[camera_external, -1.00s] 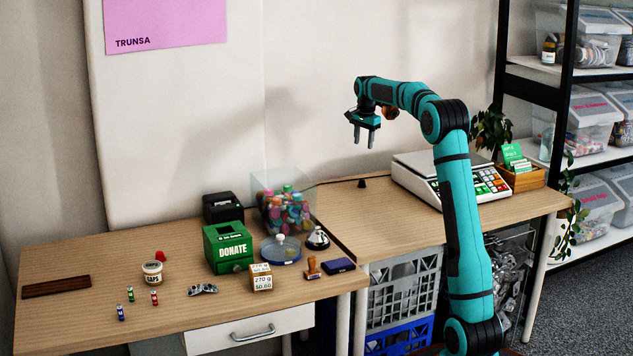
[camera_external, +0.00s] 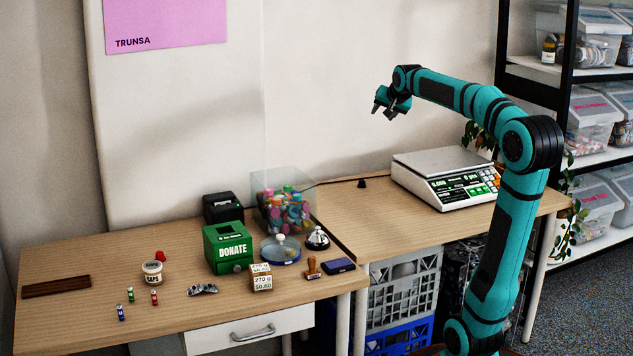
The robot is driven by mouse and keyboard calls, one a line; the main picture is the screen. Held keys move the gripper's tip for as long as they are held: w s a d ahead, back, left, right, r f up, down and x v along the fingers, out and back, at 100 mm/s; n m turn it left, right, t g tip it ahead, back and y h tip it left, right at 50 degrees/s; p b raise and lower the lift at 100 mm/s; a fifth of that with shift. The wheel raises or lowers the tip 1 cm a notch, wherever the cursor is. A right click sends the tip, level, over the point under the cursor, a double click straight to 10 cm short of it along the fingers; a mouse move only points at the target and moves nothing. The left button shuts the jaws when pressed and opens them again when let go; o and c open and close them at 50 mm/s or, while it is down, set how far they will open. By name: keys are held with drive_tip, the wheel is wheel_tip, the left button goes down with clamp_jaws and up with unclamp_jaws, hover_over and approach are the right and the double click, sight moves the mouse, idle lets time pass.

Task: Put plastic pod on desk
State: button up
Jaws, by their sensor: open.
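The wooden desk (camera_external: 90,252) fills the lower left. I cannot say for certain which thing is the plastic pod. A small red object (camera_external: 160,256) lies on the desk behind a lidded tub marked CAPS (camera_external: 152,273). A clear bin of colourful pieces (camera_external: 285,209) stands at the desk's back right. My gripper (camera_external: 384,108) is open, high in front of the wall and above the right-hand counter. It is well away from the desk, and I see nothing between its fingers.
A scale (camera_external: 447,179) stands on the counter. The desk's left middle has free room.

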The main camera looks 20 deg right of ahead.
drive_tip(key=s+a+n+t, duration=0.1)
drive_tip(key=s+n+t, duration=0.2)
drive_tip(key=s, duration=1.1)
drive_tip(key=s+a+n+t, duration=0.2)
drive_tip(key=s+t, duration=0.3)
drive_tip(key=s, duration=0.9)
drive_tip(key=shift+s+a+r+n, duration=0.2)
drive_tip(key=shift+a+n, duration=0.1)
drive_tip(key=shift+n, duration=0.4)
